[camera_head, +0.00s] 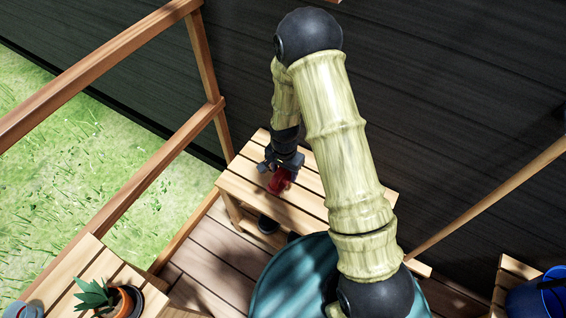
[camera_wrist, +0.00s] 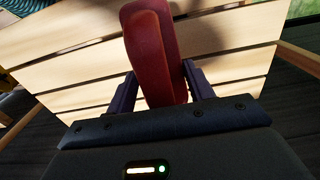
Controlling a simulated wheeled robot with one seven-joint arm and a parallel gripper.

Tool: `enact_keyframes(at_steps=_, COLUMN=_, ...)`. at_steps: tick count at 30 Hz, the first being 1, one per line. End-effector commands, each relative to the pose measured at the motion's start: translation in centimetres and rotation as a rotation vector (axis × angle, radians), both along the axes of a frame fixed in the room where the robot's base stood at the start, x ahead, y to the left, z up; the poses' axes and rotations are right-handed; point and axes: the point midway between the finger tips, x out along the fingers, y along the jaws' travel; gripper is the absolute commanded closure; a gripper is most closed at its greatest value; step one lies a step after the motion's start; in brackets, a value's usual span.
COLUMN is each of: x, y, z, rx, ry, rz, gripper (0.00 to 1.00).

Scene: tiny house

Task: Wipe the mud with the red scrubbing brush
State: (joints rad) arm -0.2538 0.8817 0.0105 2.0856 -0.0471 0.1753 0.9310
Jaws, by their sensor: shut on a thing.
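The red scrubbing brush (camera_head: 279,181) is held in my gripper (camera_head: 280,172) over the slatted wooden bench in the head view. In the wrist view the brush (camera_wrist: 156,55) stands between the two fingers of my gripper (camera_wrist: 158,85), which are shut on it. The brush is close over the slats; I cannot tell whether it touches them. The bristles are not clearly visible. No mud can be made out for certain in either view; dark patches on the slats look like shadow.
The slatted bench (camera_head: 312,205) stands against a dark plank wall (camera_head: 450,90). A wooden railing (camera_head: 150,175) borders grass on the left. A potted plant (camera_head: 122,300) stands on a table at lower left. A blue bucket (camera_head: 540,297) is at lower right.

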Motion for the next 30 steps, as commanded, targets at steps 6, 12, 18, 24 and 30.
enact_keyframes(at_steps=6, x=0.0, y=0.2, z=2.0, rx=0.000, ry=0.000, rz=0.005, gripper=0.69)
enact_keyframes(at_steps=12, x=0.0, y=0.2, z=2.1, rx=0.000, ry=0.000, rz=0.004, gripper=0.69)
enact_keyframes(at_steps=18, x=0.0, y=0.2, z=2.1, rx=0.000, ry=0.000, rz=0.004, gripper=0.69)
enact_keyframes(at_steps=24, x=0.0, y=0.2, z=2.1, rx=0.000, ry=0.000, rz=0.004, gripper=0.69)
enact_keyframes(at_steps=30, x=0.4, y=-0.3, z=2.4, rx=0.003, ry=-0.001, rz=0.030, gripper=0.69)
